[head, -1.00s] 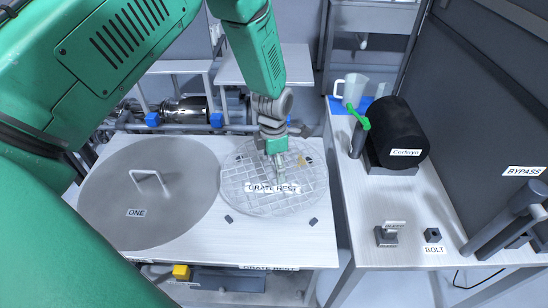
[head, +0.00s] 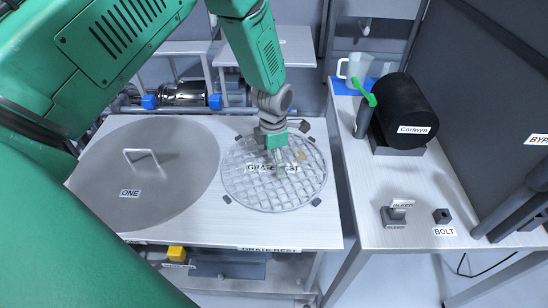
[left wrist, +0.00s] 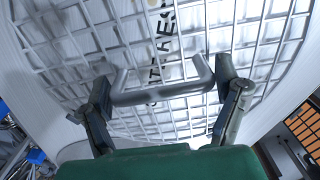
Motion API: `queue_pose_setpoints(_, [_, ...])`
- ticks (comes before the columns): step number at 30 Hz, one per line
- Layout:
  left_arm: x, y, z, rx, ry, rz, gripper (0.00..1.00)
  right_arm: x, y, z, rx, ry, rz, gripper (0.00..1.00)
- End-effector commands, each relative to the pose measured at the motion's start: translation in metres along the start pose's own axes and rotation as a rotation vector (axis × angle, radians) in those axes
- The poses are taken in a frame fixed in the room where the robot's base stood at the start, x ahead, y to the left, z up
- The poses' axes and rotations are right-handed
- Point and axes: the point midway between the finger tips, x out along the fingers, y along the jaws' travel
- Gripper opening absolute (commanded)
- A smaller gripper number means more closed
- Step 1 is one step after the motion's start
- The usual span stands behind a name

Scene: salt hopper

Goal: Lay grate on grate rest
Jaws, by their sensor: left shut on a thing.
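The round wire grate (head: 245,190) lies level over the grate rest at the right of the left table, between several small dark corner blocks (head: 315,201). The GRATE REST label (head: 258,168) shows through its mesh. My left gripper (head: 279,166) is above the grate, pointing down, shut on its handle. In the left wrist view the handle bar (left wrist: 165,92) spans between my two fingers, with the mesh (left wrist: 90,45) behind it. I cannot tell whether the grate touches the table surface. My right gripper is not in view.
A large grey disc (head: 185,185) marked ONE, with a handle, lies left of the grate. The right bench (head: 345,215) holds a black cylinder (head: 404,108) marked Corlwyn, a jug (head: 357,66), a green-handled part (head: 362,95), a bleed piece and a bolt. A gap separates the tables.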

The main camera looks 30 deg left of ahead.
Motion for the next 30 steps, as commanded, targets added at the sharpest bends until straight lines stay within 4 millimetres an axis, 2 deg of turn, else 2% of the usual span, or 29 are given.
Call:
queue_pose_setpoints(24, [0.009,0.0,0.0,0.0,-0.001,0.001,0.38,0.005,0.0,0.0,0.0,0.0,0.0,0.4])
queue_pose_setpoints(25, [0.009,0.0,0.0,0.0,-0.001,0.001,0.94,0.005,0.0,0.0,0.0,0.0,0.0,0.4])
queue_pose_setpoints(26, [0.009,0.0,0.0,0.0,-0.001,0.0,1.0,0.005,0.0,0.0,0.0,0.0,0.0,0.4])
queue_pose_setpoints(30, [0.009,0.0,0.0,0.0,-0.001,0.0,1.0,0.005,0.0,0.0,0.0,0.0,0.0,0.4])
